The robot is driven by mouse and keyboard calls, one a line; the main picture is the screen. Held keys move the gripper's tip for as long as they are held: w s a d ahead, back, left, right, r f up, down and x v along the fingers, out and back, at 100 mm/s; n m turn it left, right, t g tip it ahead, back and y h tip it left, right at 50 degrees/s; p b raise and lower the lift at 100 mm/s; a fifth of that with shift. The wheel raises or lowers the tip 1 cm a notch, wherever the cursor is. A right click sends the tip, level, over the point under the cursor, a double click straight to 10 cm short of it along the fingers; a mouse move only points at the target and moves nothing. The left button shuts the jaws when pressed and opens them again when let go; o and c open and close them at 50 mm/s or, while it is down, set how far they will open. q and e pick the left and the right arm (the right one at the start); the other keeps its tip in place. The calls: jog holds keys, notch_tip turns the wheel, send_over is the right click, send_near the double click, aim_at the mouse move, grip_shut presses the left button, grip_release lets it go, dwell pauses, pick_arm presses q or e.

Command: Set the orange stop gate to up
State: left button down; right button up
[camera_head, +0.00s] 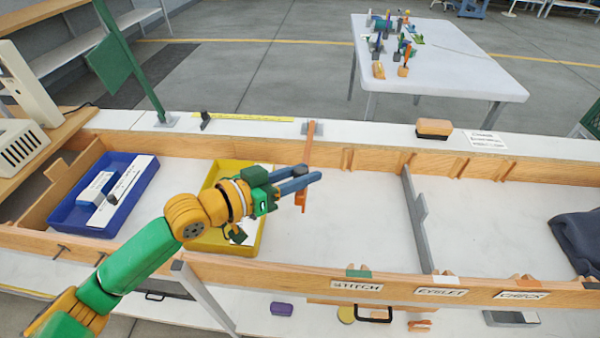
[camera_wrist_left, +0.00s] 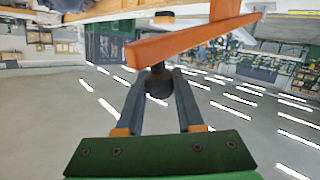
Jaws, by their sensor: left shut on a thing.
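The orange stop gate (camera_head: 310,143) is a narrow bar. In the head view it runs from a small plate on the back rail toward the front, and its near end (camera_head: 300,203) shows just past my fingers. My left gripper (camera_head: 308,177) reaches in from the left and crosses the bar. In the left wrist view the bar (camera_wrist_left: 190,42) slants across the top, rising to the right. My left fingers (camera_wrist_left: 158,92) are closed around a dark round knob (camera_wrist_left: 158,82) on the bar. I cannot tell the gate's exact angle. My right gripper is not in view.
A yellow tray (camera_head: 208,182) lies under my left forearm, and a blue tray (camera_head: 70,215) stands at the left. A grey divider (camera_head: 415,210) stands to the right of the gate. The channel floor between them is clear. A green flag post (camera_head: 140,65) rises at the back left.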

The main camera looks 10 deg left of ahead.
pick_arm(q)
jog(key=shift+n, duration=0.3)
jog(key=r+p, duration=0.1)
jog(key=r, duration=0.1)
jog(key=w+r+p, duration=0.1)
jog(key=w+r, duration=0.1)
jog(key=r, duration=0.1)
jog(key=shift+w+r+p, duration=0.15)
jog(key=shift+r+p, duration=0.15)
jog(key=shift+p, duration=0.1)
jog(key=w+r+p, duration=0.2)
jog(key=w+r, duration=0.2)
jog(key=r, duration=0.2)
jog(key=shift+w, duration=0.4)
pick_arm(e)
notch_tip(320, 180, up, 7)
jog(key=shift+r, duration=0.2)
